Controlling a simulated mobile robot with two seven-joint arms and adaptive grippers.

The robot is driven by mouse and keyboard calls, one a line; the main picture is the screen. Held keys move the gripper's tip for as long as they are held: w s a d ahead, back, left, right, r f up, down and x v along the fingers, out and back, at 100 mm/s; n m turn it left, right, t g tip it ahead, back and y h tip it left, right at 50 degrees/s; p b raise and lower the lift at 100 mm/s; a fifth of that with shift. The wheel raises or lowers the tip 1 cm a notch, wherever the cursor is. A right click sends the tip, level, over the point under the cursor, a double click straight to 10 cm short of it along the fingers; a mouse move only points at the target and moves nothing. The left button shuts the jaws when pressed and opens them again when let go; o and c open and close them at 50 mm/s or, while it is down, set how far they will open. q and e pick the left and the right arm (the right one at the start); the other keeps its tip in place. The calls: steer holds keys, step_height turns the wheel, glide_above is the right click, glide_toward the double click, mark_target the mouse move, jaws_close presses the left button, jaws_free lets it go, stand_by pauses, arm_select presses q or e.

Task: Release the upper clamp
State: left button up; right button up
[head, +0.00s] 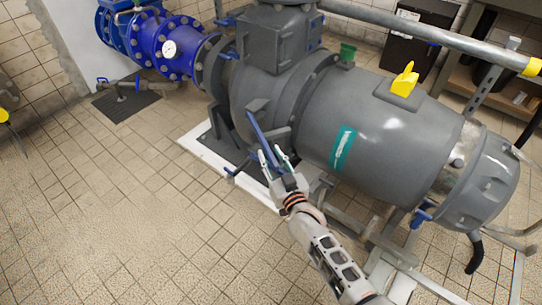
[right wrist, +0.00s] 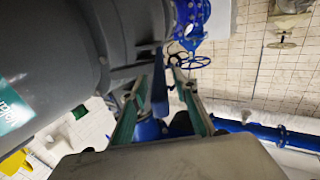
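A long blue clamp lever (head: 261,133) slants down along the near side of the big grey pump body (head: 365,140), at its left flange. I cannot tell for sure that this is the upper clamp. My right gripper (head: 272,154) is at the lever's lower end, its pale fingers spread. In the right wrist view the blue lever (right wrist: 160,92) shows between the two green-edged fingers, with gaps to both. The gripper is open and not closed on it. My left gripper is not in view.
Other blue handles sit low by the white plinth (head: 232,173) and at the right end cap (head: 423,216). Blue pipes with a gauge (head: 169,49) stand at the back left. A grey rail (head: 440,37) crosses upper right. The tiled floor (head: 110,210) at left is clear.

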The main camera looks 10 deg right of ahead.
steer(key=shift+r, duration=0.1)
step_height(320, 180, up, 10)
steer(key=shift+f, duration=0.1)
stand_by(0.3)
steer(key=c, duration=0.8)
steer(key=shift+s+d+f+m, duration=0.2)
steer(key=shift+m, duration=0.1)
jaws_close()
steer(key=s+d+f+m+g+y+b, duration=0.15)
steer(key=s+d+f+m+y, duration=0.25)
steer(key=s+d+f+m, duration=0.85)
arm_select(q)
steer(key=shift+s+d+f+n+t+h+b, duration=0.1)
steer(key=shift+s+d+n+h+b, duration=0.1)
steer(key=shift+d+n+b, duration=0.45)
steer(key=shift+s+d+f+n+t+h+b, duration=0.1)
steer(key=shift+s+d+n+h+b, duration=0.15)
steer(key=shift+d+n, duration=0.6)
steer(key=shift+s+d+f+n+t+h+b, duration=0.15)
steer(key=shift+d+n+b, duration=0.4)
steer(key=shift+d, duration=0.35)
arm_select(e)
steer(key=w+a+r+m, duration=0.2)
steer(key=w+a, duration=0.7)
steer(key=w, duration=0.2)
steer(key=shift+a+r, duration=0.15)
steer(key=shift+a, duration=0.25)
